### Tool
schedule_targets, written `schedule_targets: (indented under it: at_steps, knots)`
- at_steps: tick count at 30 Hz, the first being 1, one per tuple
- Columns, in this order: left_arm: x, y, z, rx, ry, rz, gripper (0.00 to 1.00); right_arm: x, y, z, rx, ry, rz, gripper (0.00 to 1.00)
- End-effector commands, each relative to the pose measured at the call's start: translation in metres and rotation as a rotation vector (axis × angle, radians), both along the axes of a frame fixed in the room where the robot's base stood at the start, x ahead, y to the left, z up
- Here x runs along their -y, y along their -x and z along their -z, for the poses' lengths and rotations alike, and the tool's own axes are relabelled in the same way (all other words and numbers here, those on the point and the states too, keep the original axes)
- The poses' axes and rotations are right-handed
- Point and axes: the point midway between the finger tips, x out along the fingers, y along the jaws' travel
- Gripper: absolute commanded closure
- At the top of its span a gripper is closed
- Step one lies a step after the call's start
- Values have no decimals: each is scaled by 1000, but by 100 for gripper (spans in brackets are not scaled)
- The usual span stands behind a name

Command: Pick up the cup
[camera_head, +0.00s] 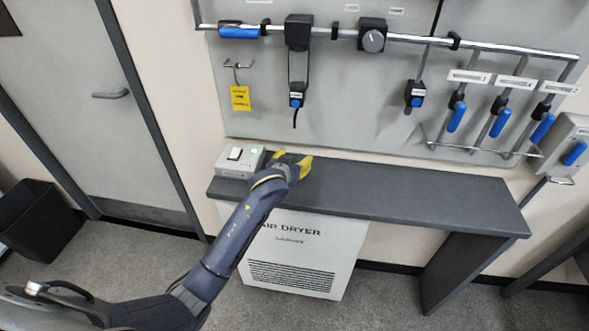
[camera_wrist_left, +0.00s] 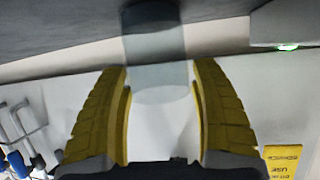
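A clear, see-through cup (camera_wrist_left: 156,50) shows in the left wrist view, against the dark shelf at the top of that picture. Its rounded rim end lies between the two yellow fingers. My left gripper (camera_head: 293,158) is over the dark shelf (camera_head: 420,192), near its left end, in the head view. Its fingers are spread apart, one on each side of the cup, in the left wrist view (camera_wrist_left: 160,68). I cannot tell whether they touch it. I cannot make out the cup in the head view. My right gripper is not in view.
A grey switch box (camera_head: 240,160) with a green light stands just left of the gripper. A panel (camera_head: 350,110) with rails and hanging blue-handled tools rises behind the shelf. An air dryer unit (camera_head: 305,255) is below. The shelf's right part is clear.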

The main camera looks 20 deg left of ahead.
Motion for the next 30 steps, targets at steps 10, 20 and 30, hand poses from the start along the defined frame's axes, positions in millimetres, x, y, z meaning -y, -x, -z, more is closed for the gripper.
schedule_targets:
  at_steps: [10, 20, 30]
  knots:
    - [0, 0, 0, 0, 0, 0, 74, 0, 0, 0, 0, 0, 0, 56]
    - [0, 0, -10, 1, 0, 0, 79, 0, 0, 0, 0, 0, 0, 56]
    - [1, -1, -66, 5, 2, 0, 79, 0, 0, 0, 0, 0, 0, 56]
